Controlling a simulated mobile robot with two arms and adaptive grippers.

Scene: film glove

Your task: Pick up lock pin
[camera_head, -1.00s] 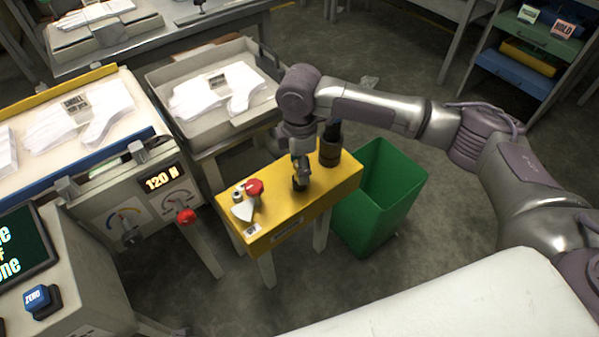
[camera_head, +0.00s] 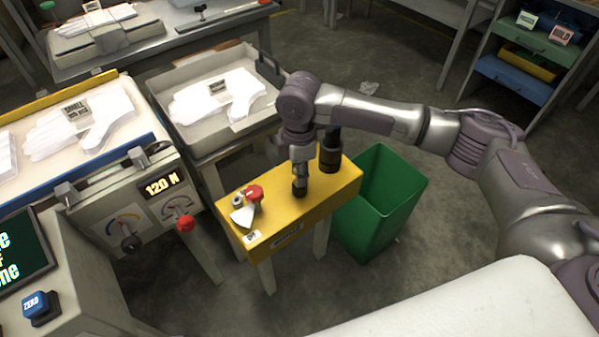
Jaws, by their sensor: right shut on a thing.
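My right gripper (camera_head: 299,186) is over the middle of the small yellow bench (camera_head: 325,195), pointing down. It is shut on a small dark thing at the bench top, which I take to be the lock pin; the fingers hide most of it, and I cannot tell whether it still touches the bench. To its left on the bench lie a red knob (camera_head: 254,191), a pale wedge-shaped piece (camera_head: 242,216) and a small metal piece (camera_head: 238,200), all apart from the gripper. My left gripper is not in view.
A dark cylinder (camera_head: 330,152) stands just behind the gripper on the bench. A green bin (camera_head: 385,205) stands right of the bench. At left are a machine with a "120 N" display (camera_head: 161,185) and a red-knobbed lever (camera_head: 185,224). A grey tray (camera_head: 226,128) holds white gloves.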

